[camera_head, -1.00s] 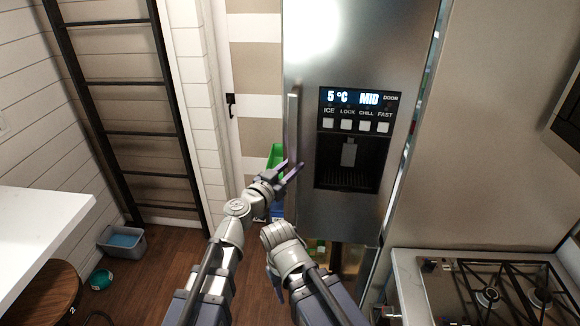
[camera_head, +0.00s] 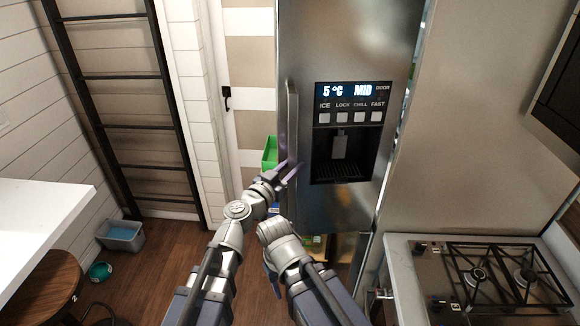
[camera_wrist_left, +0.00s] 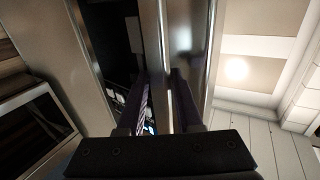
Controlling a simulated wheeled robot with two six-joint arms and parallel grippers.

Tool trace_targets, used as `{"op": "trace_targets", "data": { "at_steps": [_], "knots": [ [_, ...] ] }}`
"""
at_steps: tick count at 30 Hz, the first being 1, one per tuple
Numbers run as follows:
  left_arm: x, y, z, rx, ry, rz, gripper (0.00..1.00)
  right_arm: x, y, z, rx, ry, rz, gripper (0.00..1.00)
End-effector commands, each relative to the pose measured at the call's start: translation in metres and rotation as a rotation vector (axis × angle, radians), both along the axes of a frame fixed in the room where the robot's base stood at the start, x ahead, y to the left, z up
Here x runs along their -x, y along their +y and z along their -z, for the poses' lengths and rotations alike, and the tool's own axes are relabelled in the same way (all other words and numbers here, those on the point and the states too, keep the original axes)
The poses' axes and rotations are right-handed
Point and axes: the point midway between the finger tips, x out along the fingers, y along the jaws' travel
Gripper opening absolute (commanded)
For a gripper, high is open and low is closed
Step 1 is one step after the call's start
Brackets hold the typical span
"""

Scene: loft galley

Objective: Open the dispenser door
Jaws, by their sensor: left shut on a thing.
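The dispenser door (camera_head: 340,222) is a tall steel refrigerator door with a lit display, a row of buttons and a dark dispenser recess (camera_head: 338,155). Its vertical bar handle (camera_head: 292,112) runs along the left edge. My left gripper (camera_head: 288,172) is shut on the lower part of this handle. In the left wrist view the handle (camera_wrist_left: 165,50) passes between the two fingers (camera_wrist_left: 162,100). My right gripper is low in front of the door, beside the left forearm; its fingers are mostly hidden. I cannot tell how far the door stands open.
A cooktop (camera_head: 490,275) on a pale counter stands at the right. A green bin (camera_head: 270,153) is behind the door's left edge. A grey tub (camera_head: 121,236), a stool (camera_head: 40,290) and a white counter (camera_head: 40,215) are at the left. Wooden floor lies between.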

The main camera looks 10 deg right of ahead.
Motion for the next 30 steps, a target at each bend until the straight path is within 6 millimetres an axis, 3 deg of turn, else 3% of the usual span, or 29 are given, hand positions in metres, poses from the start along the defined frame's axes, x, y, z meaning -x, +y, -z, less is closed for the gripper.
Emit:
{"op": "trace_targets", "data": {
  "at_steps": [8,9,15,30],
  "knots": [
    [0.001,-0.005,-0.001,0.007,0.003,0.012,0.0,0.0,0.0,0.0,0.0,0.0,0.0,0.5],
    [0.001,-0.005,-0.001,0.007,0.003,0.012,0.39,0.0,0.0,0.0,0.0,0.0,0.0,0.5],
    [0.001,-0.003,-0.001,0.004,0.002,0.008,0.61,0.0,0.0,0.0,0.0,0.0,0.0,0.5],
    [0.011,0.006,0.0,0.002,0.001,0.003,0.62,0.0,0.0,0.0,0.0,0.0,0.0,0.5]
  ]
}}
